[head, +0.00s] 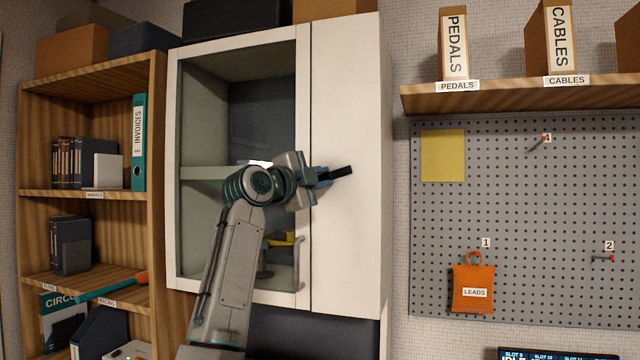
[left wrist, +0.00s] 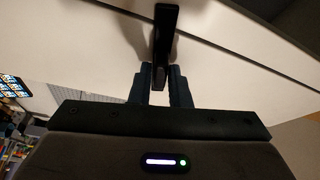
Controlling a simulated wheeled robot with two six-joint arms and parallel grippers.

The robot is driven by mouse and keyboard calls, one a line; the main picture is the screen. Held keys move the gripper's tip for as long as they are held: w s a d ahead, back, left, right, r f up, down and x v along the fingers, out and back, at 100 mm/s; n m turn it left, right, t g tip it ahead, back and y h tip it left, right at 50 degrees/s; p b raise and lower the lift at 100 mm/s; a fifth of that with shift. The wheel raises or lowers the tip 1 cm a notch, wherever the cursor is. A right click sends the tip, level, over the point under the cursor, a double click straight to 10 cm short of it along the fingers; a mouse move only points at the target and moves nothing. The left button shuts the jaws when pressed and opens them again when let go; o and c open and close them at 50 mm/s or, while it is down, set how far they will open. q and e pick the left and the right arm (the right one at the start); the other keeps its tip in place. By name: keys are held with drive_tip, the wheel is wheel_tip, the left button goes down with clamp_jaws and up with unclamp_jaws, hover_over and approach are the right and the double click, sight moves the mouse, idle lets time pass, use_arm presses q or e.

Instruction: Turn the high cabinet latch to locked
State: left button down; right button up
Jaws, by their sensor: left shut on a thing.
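The high cabinet (head: 345,80) is white, with a glass-fronted section on the left and a plain white panel on the right. Its latch (head: 339,173) is a black lever on the white panel, pointing right and slightly up in the head view. My left gripper (head: 318,178) is at the panel, shut on the latch. In the left wrist view the black latch (left wrist: 166,30) runs between the two fingers of my left gripper (left wrist: 160,82). The latch's pivot is hidden behind the fingers in the head view. My right gripper is not in view.
A wooden bookshelf (head: 157,200) stands close on the left. On the right are a pegboard (head: 540,230) with an orange bag (head: 473,283) and a wooden shelf (head: 520,95) holding labelled boxes. The wall strip beside the cabinet is clear.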

use_arm(q)
drive_tip(key=shift+m+g+y, duration=0.4)
drive_tip(key=shift+m+g, duration=0.1)
drive_tip(key=shift+m, duration=1.1)
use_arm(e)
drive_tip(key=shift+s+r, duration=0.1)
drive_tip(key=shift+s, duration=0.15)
use_arm(q)
drive_tip(key=c, duration=1.4)
unclamp_jaws()
drive_tip(key=shift+c, duration=0.2)
drive_tip(key=shift+s+a, duration=0.25)
drive_tip(key=shift+s, duration=0.05)
drive_tip(key=b+v, duration=0.4)
drive_tip(key=v, duration=0.6)
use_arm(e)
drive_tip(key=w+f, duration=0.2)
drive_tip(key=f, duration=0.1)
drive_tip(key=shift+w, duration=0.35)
